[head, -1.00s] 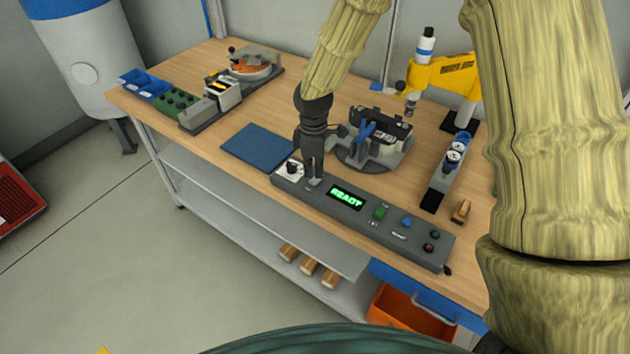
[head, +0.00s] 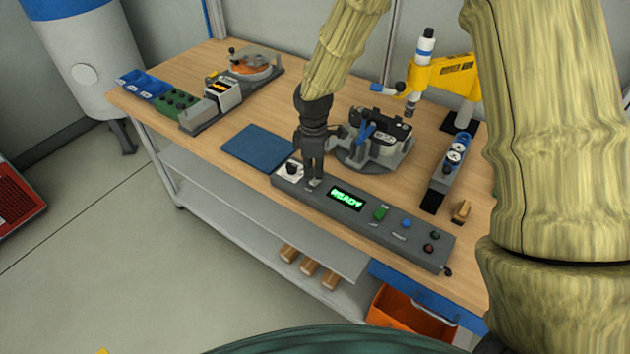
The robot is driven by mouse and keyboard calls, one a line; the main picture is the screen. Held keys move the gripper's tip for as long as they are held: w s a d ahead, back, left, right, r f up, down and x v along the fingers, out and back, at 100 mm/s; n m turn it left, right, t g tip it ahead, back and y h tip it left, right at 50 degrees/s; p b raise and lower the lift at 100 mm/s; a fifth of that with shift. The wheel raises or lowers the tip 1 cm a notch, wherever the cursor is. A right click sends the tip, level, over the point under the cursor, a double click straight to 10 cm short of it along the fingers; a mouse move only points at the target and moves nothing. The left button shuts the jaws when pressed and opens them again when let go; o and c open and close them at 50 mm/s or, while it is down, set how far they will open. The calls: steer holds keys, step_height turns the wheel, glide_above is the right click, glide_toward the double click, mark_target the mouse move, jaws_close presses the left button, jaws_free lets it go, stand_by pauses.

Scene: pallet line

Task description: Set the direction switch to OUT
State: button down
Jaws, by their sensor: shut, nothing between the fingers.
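A long grey control panel (head: 390,231) lies along the front edge of the wooden bench. My gripper (head: 314,182) points down with shut, empty fingers at the panel, between the knob and the display. Its fingertips cover the spot below them, so any switch there is hidden. I cannot tell whether they touch it.
A blue mat (head: 258,146) lies left of my gripper. A grey fixture (head: 375,150) with blue parts stands just behind the panel. A gauge block (head: 452,165) and a yellow arm device (head: 440,76) are at the right. An orange bin (head: 400,312) sits below the bench.

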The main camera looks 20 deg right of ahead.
mark_target(314, 182)
steer(key=shift+f+b, duration=0.45)
steer(key=shift+f, duration=0.7)
stand_by(1.1)
steer(key=shift+r, duration=0.1)
steer(key=shift+r+p, duration=2.95)
steer(key=shift+r, duration=0.5)
steer(key=shift+f, duration=0.1)
